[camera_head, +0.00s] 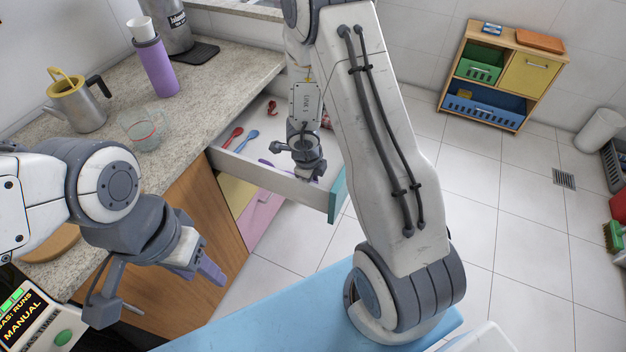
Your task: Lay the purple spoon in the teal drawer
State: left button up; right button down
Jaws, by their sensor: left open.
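The teal drawer (338,194) is pulled out from under the counter, its teal front facing right and its inside pale. The purple spoon (266,163) shows in part inside the drawer outline; my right gripper hides its middle. My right gripper (306,172) is over the drawer, pointing down at the spoon. I cannot tell whether its fingers touch or hold the spoon, or whether the spoon rests on the drawer floor. My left gripper (205,267) is open and empty in front of the cabinet, apart from the drawer.
A red spoon (234,136) and a blue spoon (249,139) lie in the drawer. The counter holds a kettle (78,103), a glass (142,130) and a purple bottle (156,66). A small shelf (503,75) stands at the back right. The floor between is clear.

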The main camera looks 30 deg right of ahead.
jog(key=c, duration=0.8)
grip_release()
jog(key=shift+f, duration=0.1)
jog(key=shift+o, duration=0.2)
jog(key=shift+s, duration=0.1)
notch_tip(320, 180, up, 10)
jog(key=a+p, duration=0.1)
jog(key=p, duration=0.7)
jog(key=shift+s+a+r, duration=0.2)
jog(key=shift+s+a, duration=0.05)
jog(key=shift+s, duration=0.2)
